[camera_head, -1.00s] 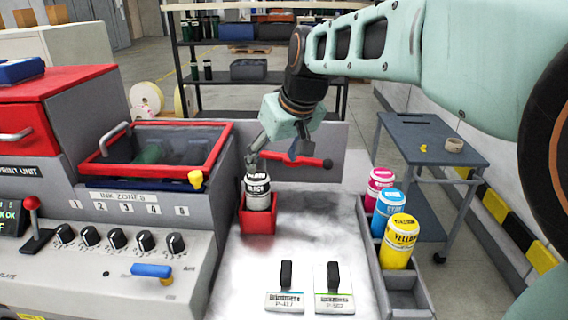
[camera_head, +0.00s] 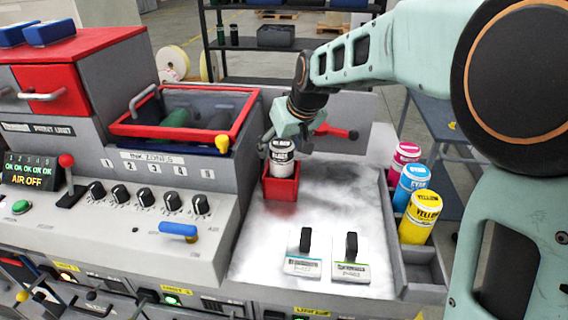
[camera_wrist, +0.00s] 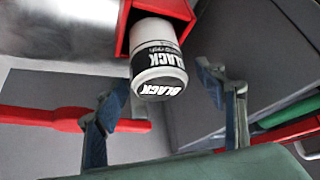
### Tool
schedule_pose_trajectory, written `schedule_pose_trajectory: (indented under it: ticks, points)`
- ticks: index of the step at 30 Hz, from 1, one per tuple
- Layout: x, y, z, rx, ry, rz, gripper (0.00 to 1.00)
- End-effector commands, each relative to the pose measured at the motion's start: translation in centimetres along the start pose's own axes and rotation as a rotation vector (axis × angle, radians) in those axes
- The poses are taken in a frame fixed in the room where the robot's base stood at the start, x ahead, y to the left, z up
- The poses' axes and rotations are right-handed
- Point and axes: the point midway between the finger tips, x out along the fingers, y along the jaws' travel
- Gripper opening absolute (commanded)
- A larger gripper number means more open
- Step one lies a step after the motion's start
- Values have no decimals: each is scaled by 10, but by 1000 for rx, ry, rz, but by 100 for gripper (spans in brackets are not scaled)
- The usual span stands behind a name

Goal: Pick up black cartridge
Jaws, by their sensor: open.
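The black cartridge (camera_head: 281,157) is a white can with a black label band. It stands upright in a small red holder (camera_head: 280,188) on the grey worktop. In the wrist view the cartridge (camera_wrist: 157,62) shows its BLACK lettering, and its lower part is inside the red holder (camera_wrist: 168,10). My gripper (camera_head: 289,139) is at the cartridge's top end, just behind it in the head view. In the wrist view my gripper (camera_wrist: 165,88) is open, with one finger on each side of the cartridge and visible gaps. Contact is not visible.
Magenta (camera_head: 404,161), cyan (camera_head: 411,186) and yellow (camera_head: 420,216) cartridges stand in a rack (camera_head: 425,277) at the right. Two black-handled plates (camera_head: 302,264) lie on the worktop (camera_head: 262,252). The red-framed ink bin (camera_head: 185,130) is close on the left. A red-ended lever (camera_head: 337,131) is behind.

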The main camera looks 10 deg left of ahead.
Motion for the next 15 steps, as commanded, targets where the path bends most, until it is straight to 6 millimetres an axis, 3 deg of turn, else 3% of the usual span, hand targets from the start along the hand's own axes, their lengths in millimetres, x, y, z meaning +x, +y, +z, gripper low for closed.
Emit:
schedule_pose_trajectory:
  ticks: [6, 15]
  points:
    - [0, 0, 0, 0, 0, 0, 62]
    - [0, 0, 0, 0, 0, 0, 29]
